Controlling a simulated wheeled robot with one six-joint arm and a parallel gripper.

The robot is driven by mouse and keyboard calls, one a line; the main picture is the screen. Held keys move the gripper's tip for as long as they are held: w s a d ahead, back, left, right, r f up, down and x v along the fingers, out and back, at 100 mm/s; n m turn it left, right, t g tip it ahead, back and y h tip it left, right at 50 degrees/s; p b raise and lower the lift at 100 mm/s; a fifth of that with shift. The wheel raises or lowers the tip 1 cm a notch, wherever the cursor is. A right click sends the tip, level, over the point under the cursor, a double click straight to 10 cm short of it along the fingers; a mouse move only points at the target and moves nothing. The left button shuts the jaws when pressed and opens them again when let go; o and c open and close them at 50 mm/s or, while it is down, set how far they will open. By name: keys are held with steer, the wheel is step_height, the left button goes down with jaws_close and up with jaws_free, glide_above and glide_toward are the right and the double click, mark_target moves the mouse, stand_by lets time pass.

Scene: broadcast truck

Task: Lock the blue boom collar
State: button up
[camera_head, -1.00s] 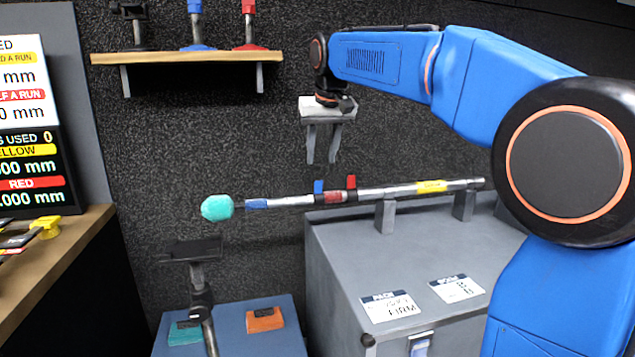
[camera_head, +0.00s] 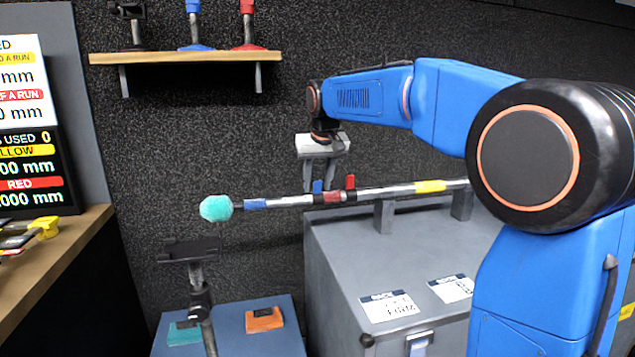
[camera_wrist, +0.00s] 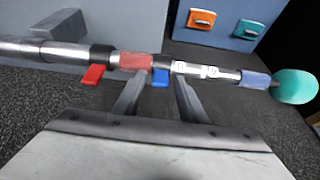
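The boom pole (camera_head: 290,201) is silver with colored bands and a teal foam tip (camera_head: 216,208), and lies nearly level on grey supports. The blue collar lever (camera_head: 317,187) stands up from the pole; in the wrist view the blue lever (camera_wrist: 160,78) sits on a black collar beside a red band. The red lever (camera_head: 350,182) stands just to its right in the head view. My gripper (camera_head: 319,182) is open and points down. In the wrist view its two fingers (camera_wrist: 158,92) are on either side of the blue lever. Contact cannot be told.
A grey cabinet (camera_head: 345,255) carries the pole supports (camera_head: 384,216). A dark stand (camera_head: 190,250) rises at lower left near a blue surface with teal and orange pads (camera_head: 264,320). A wooden shelf (camera_head: 185,57) holds stands above. The textured wall is close behind.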

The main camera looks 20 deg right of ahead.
jaws_close()
steer(key=shift+w, duration=0.1)
steer(key=shift+w+g, duration=0.5)
steer(key=shift+g, duration=0.6)
jaws_free()
steer(key=shift+r, duration=0.1)
